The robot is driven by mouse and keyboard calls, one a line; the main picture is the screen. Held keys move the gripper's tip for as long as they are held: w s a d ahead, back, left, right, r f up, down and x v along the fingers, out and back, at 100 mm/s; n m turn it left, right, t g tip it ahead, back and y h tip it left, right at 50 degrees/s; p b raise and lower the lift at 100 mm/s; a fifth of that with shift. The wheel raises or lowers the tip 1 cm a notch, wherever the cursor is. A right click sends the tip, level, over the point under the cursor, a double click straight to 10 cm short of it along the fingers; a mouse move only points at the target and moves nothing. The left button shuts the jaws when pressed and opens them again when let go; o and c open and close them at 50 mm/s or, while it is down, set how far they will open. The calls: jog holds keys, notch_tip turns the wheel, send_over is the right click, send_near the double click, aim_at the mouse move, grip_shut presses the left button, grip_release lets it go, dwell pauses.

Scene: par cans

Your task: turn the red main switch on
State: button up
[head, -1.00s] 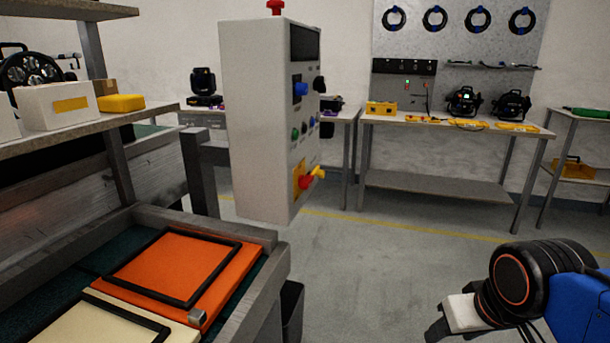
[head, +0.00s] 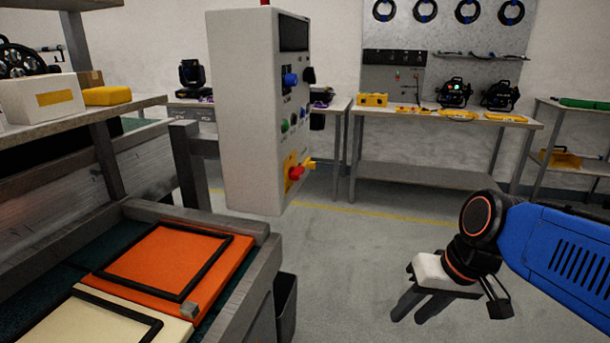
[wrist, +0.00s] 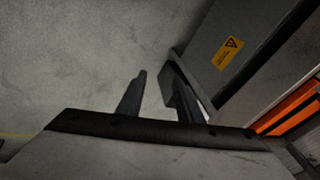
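The red main switch (head: 296,173) sits on a yellow plate low on the front face of the grey control box (head: 243,120). A yellow piece (head: 309,164) sticks out beside its red handle. My gripper (head: 420,308) is at the lower right in the head view, well apart from the box and lower than the switch. Its two dark fingers are spread with nothing between them. The fingers also show in the wrist view (wrist: 152,92), over bare floor. The switch is not seen in the wrist view.
The box face also carries a blue knob (head: 291,79), a black knob (head: 308,75) and small buttons. A workbench with an orange panel (head: 170,262) stands at the left. A bin (head: 285,305) stands beside it. The floor between bench and gripper is clear.

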jog(key=w+a+r+g+y, duration=0.1)
jog(key=w+a+r+y, duration=0.2)
jog(key=w+a+y, duration=0.3)
jog(key=m+t+y, duration=0.3)
jog(key=t+y, duration=0.2)
jog(key=y, duration=0.3)
send_near(302, 174)
jog(key=x, duration=0.9)
grip_shut()
